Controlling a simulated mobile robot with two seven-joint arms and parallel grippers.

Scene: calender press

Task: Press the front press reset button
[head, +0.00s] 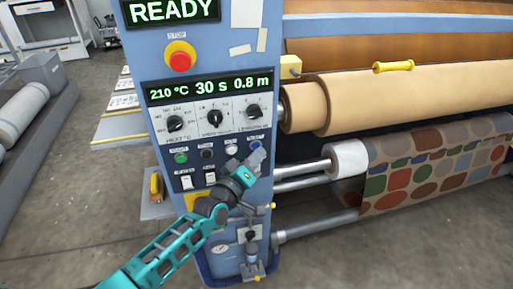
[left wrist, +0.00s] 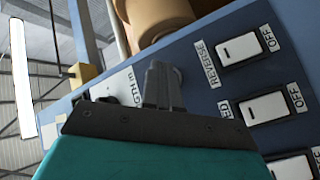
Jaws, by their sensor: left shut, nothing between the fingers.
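The blue control panel (head: 215,130) of the press has a row of small buttons below its dials: a green one (head: 181,157), a black one (head: 207,154), a white one (head: 231,149) and a blue one (head: 256,144). Their labels are too small to read, so I cannot tell for certain which is reset. My left gripper (head: 257,158) is shut and empty, with its tips just below the blue button. Contact cannot be made out. In the left wrist view the shut fingers (left wrist: 163,84) lie in front of the panel and hide part of it. My right gripper is not in view.
White rocker switches (head: 186,181) sit below the buttons. A red emergency stop (head: 180,58) is higher up, under a READY display (head: 170,11). Rollers with brown material (head: 400,90) and patterned fabric (head: 430,175) extend right. Regulator fittings (head: 251,250) project below the gripper.

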